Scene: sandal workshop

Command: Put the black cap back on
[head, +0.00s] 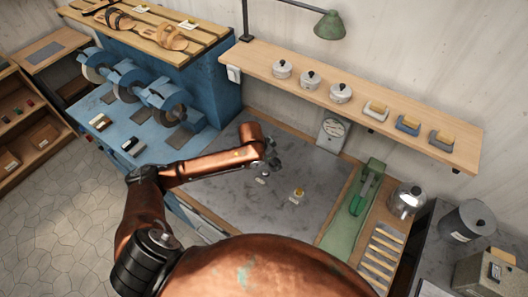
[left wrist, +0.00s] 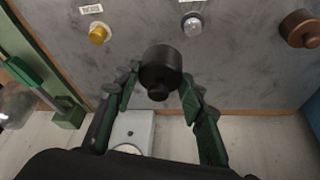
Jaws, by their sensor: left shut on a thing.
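My left gripper (head: 271,160) is above the grey worktop. In the left wrist view, its two green-padded fingers (left wrist: 160,92) are shut on the black cap (left wrist: 161,72), a short dark cylinder with a narrower knob. In the head view the cap cannot be made out against the gripper. A small clear bottle (head: 261,181) stands uncapped-looking on the worktop just below the gripper; it also shows in the left wrist view (left wrist: 193,24). A yellow-topped bottle (head: 298,194) stands to its right. A brown, round thing (left wrist: 300,30) is at the wrist view's right edge. My right gripper is out of view.
The grey worktop (head: 320,165) is mostly bare. A white dial scale (head: 332,131) stands at its back edge, under a wooden shelf (head: 360,92) with tins. Blue grinding machines (head: 125,80) stand at the left.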

